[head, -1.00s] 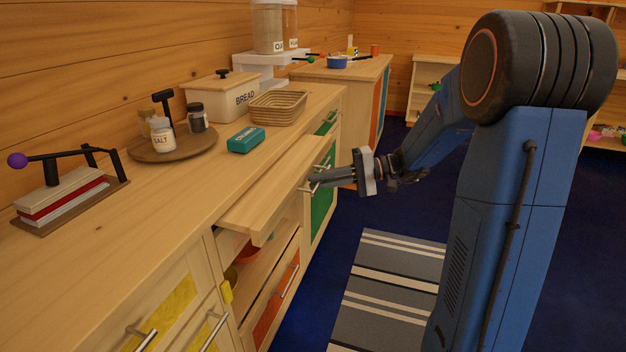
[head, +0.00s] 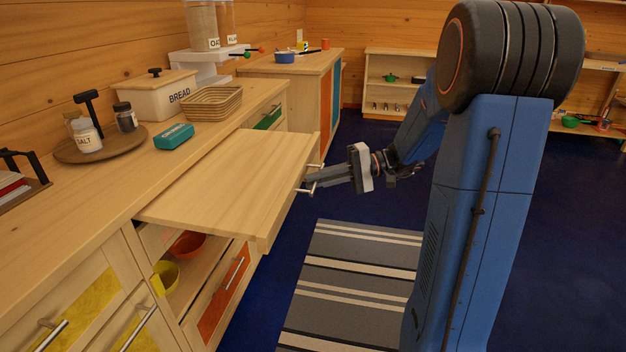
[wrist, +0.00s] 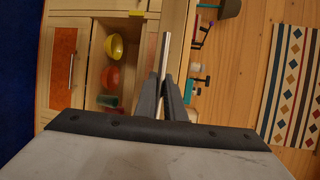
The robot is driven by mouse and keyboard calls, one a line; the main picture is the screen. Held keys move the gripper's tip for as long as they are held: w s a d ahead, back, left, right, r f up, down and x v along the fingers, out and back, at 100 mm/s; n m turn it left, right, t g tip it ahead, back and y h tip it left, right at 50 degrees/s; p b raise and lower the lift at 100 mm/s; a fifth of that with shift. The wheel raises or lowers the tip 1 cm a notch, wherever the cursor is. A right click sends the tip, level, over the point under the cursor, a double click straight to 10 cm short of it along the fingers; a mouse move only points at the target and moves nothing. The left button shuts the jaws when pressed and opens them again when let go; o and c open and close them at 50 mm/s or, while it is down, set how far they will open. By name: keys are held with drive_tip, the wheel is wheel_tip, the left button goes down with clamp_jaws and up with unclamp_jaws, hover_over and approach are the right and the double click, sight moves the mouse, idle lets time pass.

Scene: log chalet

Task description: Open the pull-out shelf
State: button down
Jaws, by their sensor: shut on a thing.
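The pull-out shelf (head: 225,185) is a flat pale-wood board that stands well out from the counter front, level, over an open compartment. Its metal bar handle (head: 309,184) is on its front edge. My gripper (head: 312,180) is shut on this handle, at the front edge of the shelf. In the wrist view the two dark fingers (wrist: 166,98) close around the silver bar handle (wrist: 165,55). Part of the handle is hidden by the fingers.
A teal box (head: 174,137), basket (head: 213,103) and bread bin (head: 158,95) stand on the counter. A striped rug (head: 345,285) lies on the open blue floor.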

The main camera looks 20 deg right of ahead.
drive_tip(key=c, duration=2.1)
unclamp_jaws()
drive_tip(key=shift+d, duration=0.1)
drive_tip(key=v, duration=1.7)
